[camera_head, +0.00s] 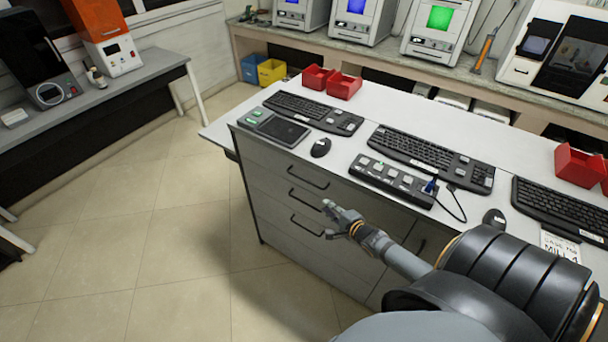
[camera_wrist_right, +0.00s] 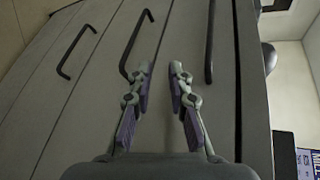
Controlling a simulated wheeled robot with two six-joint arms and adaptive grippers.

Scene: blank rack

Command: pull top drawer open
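The grey drawer unit under the white desk has stacked drawers with black bar handles, and all look shut. The top drawer (camera_head: 265,158) has the highest handle (camera_head: 308,177). In the right wrist view the picture is turned, and the top handle (camera_wrist_right: 208,42) is the rightmost. My right gripper (camera_head: 329,217) is in front of the drawer fronts. In the wrist view the right gripper (camera_wrist_right: 160,70) is open and empty, its fingertips between the middle handle (camera_wrist_right: 136,42) and the top one. It holds no handle; contact with the front cannot be told. My left gripper is out of view.
Keyboards (camera_head: 430,155), a mouse (camera_head: 320,148), a button panel (camera_head: 392,182) and red bins (camera_head: 344,85) lie on the desktop (camera_head: 237,116). Tiled floor (camera_head: 150,220) is free left of the drawers. A side bench (camera_head: 95,95) stands at the far left.

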